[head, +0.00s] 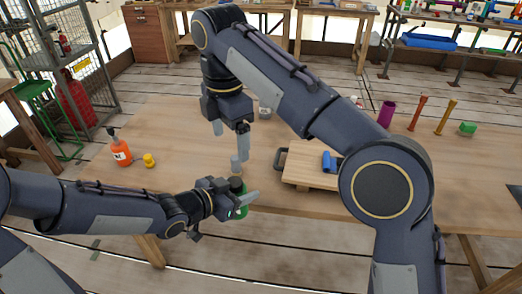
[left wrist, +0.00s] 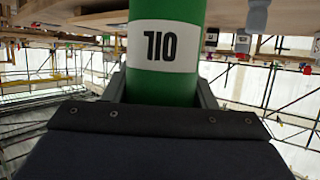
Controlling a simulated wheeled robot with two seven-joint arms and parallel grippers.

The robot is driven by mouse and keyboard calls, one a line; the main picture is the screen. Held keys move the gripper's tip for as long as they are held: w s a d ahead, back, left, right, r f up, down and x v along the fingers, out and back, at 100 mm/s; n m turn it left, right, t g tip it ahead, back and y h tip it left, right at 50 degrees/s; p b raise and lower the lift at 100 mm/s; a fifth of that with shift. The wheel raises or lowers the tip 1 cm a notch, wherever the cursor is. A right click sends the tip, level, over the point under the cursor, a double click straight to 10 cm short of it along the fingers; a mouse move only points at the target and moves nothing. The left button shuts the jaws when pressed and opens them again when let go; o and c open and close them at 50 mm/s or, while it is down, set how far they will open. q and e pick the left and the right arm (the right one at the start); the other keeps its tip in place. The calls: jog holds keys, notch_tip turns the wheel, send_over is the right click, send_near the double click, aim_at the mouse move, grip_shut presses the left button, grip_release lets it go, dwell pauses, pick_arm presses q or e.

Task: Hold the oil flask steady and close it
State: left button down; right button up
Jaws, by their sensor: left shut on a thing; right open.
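The oil flask is a green cylinder with a white OIL label (left wrist: 163,45). In the head view it is a partly hidden green body (head: 240,212) near the table's front edge. My left gripper (head: 248,200) is shut around it, and the label appears upside down in the left wrist view. A small grey cylindrical piece (head: 235,163) shows just above the flask's dark top; I cannot tell whether it is seated on the flask. My right gripper (head: 230,141) is open, pointing down, with its fingertips slightly above that grey piece.
An orange bottle (head: 121,152) and a yellow cylinder (head: 149,160) stand on the left of the table. A wooden board (head: 303,168) with a blue piece (head: 330,162) lies right of the flask. Purple (head: 386,114), red and yellow upright pieces stand farther right.

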jog(key=shift+d, duration=0.1)
jog(key=s+d+m+t+y, duration=0.1)
jog(key=s+d+m, duration=0.2)
jog(key=d+m, duration=0.55)
jog(key=s+d+m+t+y, duration=0.1)
jog(key=s+d+m, duration=0.15)
jog(key=d, duration=1.05)
jog(key=s+d+f+m+t+y, duration=0.1)
jog(key=s+d+f+m, duration=0.3)
jog(key=s+f+m, duration=0.3)
jog(key=s+d+f+m+t, duration=0.2)
jog(key=s+d+f+m, duration=0.3)
jog(key=s+f+m, duration=0.2)
jog(key=s+m, duration=0.2)
jog(key=m, duration=0.1)
jog(key=shift+s+f+t+y, duration=0.25)
jog(key=shift+f+t+y, duration=0.05)
jog(key=shift+f+y, duration=0.1)
